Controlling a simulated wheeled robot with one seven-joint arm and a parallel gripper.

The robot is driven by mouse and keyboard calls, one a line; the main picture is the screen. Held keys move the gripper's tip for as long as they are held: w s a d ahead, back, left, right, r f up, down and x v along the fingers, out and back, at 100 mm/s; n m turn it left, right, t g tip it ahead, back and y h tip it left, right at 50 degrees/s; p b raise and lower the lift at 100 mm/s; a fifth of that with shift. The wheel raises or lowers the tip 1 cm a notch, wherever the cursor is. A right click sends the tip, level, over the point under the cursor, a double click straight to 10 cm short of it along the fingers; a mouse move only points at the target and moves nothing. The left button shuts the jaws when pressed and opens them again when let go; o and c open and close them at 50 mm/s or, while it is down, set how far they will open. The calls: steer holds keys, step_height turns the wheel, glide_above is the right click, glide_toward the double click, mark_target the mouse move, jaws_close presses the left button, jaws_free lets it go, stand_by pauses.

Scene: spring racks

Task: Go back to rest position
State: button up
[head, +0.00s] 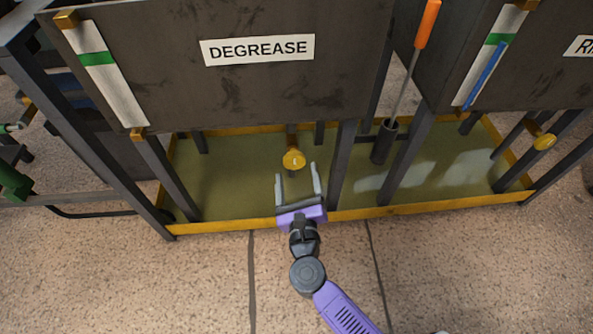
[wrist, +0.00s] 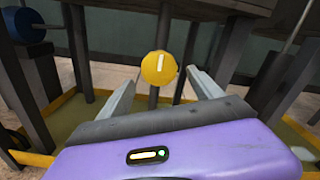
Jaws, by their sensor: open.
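My gripper (head: 298,183) is open in the head view, over the front yellow edge of the tray under the DEGREASE tank (head: 265,85). Its two grey fingers point toward a round yellow valve knob (head: 293,160) below the tank. The knob sits just past the fingertips and looks apart from them. In the wrist view the knob (wrist: 159,69) shows between and beyond the open fingers (wrist: 160,92), with a pale mark on its face. Nothing is held.
A yellow-rimmed tray (head: 440,206) holds greenish liquid under the tanks. Dark rack legs (head: 342,165) stand on both sides of my gripper. An orange-handled tool (head: 427,25) stands in a dark holder at right. A second yellow knob (head: 544,142) is farther right. The front floor is open.

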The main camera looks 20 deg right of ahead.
stand_by(0.5)
steer(key=shift+w+a+n, duration=0.1)
steer(key=shift+a+n, duration=0.1)
steer(key=shift+n, duration=0.5)
steer(key=s+a+r+n+t+y, duration=0.3)
steer(key=s+r+n, duration=0.55)
steer(key=n, duration=0.75)
steer(key=s+d+r+n+g+y+p, duration=0.1)
steer(key=s+d+r+n+g, duration=0.15)
steer(key=s+n, duration=0.95)
steer(key=s+d+r+n+g+y, duration=0.1)
steer(key=s+d+n+g+y, duration=0.35)
steer(key=s, duration=1.35)
step_height(320, 180, up, 29)
steer(key=a+n+t+h+p, duration=0.1)
steer(key=a+h+p, duration=0.1)
steer(key=p, duration=2.6)
steer(key=shift+w+t+h+p, duration=0.3)
steer(key=shift+w+h+p, duration=0.05)
steer(key=shift+h, duration=0.1)
steer(key=shift+f+n, duration=0.1)
steer(key=shift+n, duration=0.15)
